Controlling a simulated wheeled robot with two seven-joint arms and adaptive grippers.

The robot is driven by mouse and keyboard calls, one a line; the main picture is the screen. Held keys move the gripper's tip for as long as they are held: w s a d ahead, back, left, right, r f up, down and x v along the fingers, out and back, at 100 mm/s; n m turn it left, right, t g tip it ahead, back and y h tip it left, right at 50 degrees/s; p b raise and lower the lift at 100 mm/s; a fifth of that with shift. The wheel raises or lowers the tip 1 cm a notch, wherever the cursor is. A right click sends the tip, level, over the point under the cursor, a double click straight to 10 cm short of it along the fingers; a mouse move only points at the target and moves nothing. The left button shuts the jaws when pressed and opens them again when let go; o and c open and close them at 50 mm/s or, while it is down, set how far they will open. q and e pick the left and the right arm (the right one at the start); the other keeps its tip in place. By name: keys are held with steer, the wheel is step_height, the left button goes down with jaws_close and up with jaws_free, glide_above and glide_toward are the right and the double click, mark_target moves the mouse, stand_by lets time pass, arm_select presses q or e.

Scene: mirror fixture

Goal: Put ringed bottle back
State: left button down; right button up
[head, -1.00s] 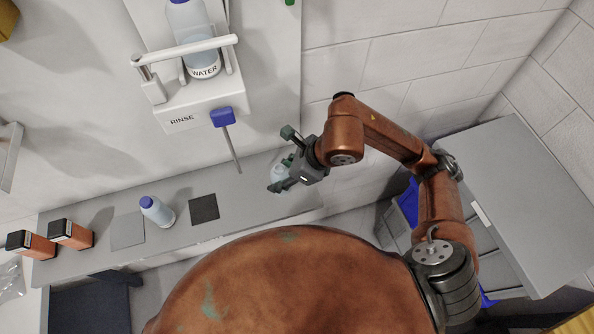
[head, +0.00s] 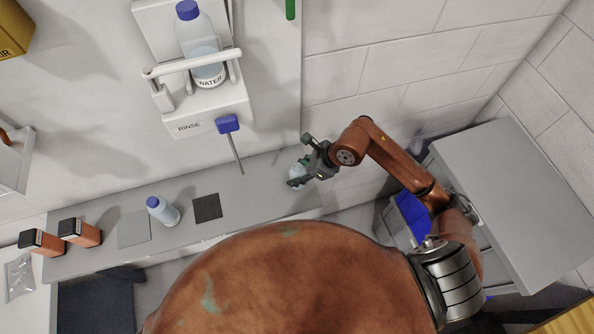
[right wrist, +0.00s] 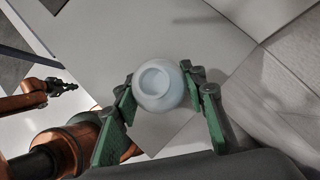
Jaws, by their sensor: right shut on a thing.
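My right gripper (head: 303,175) is shut on a pale translucent bottle (head: 298,170) above or at the right end of the grey ledge (head: 265,190). I cannot tell whether the bottle touches the ledge. In the right wrist view the green fingers (right wrist: 160,105) flank the round, bluish-white bottle (right wrist: 158,86); no ring can be made out on it. A blue-capped bottle (head: 163,211) stands on the ledge to the left. Another blue-capped bottle (head: 198,35) sits in the white holder. My left gripper (right wrist: 62,87) appears small in the right wrist view; its jaws are unclear.
The RINSE holder (head: 212,115) has a bar across its bottle and a blue paddle (head: 229,124) hanging below. A dark square (head: 207,208) and grey square (head: 134,229) mark the ledge. Orange boxes (head: 80,232) stand left. A grey cabinet (head: 520,200) stands right.

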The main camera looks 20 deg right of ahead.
steer(key=o, duration=1)
steer(key=shift+f, duration=0.15)
steer(key=o, duration=0.4)
steer(key=shift+r, duration=0.2)
steer(key=shift+d+r, duration=0.2)
steer(key=shift+r, duration=0.1)
steer(key=b+v, duration=0.2)
steer(key=v, duration=0.9)
steer(key=shift+s, duration=0.15)
